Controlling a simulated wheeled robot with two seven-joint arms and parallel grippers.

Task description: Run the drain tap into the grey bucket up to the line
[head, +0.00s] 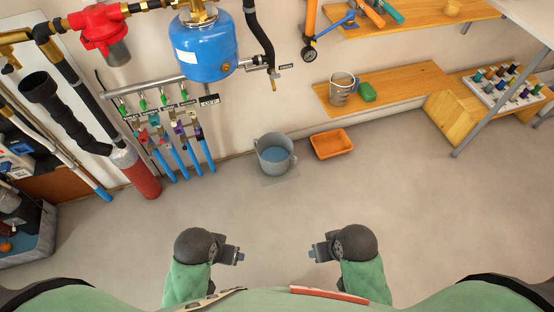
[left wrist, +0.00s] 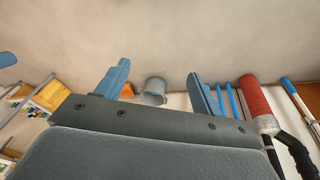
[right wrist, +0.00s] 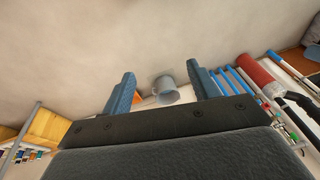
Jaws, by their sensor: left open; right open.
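The grey bucket (head: 274,154) stands upright on the floor by the wall, with blue water in it. I cannot make out a line on it. The drain tap (head: 272,85) is a small brass tap on the wall pipe above the bucket; I cannot tell whether it is running. My left gripper (head: 240,256) and right gripper (head: 313,254) are open and empty, low in front of me and well apart from the bucket. The bucket also shows between the fingers in the left wrist view (left wrist: 154,91) and in the right wrist view (right wrist: 166,91).
An orange tray (head: 332,144) lies on the floor right of the bucket. A red cylinder (head: 139,175) and blue pipes stand to its left. A blue tank (head: 203,48) hangs above. A wooden shelf (head: 410,84) holds a metal jug (head: 341,90) and a green block. The floor between is clear.

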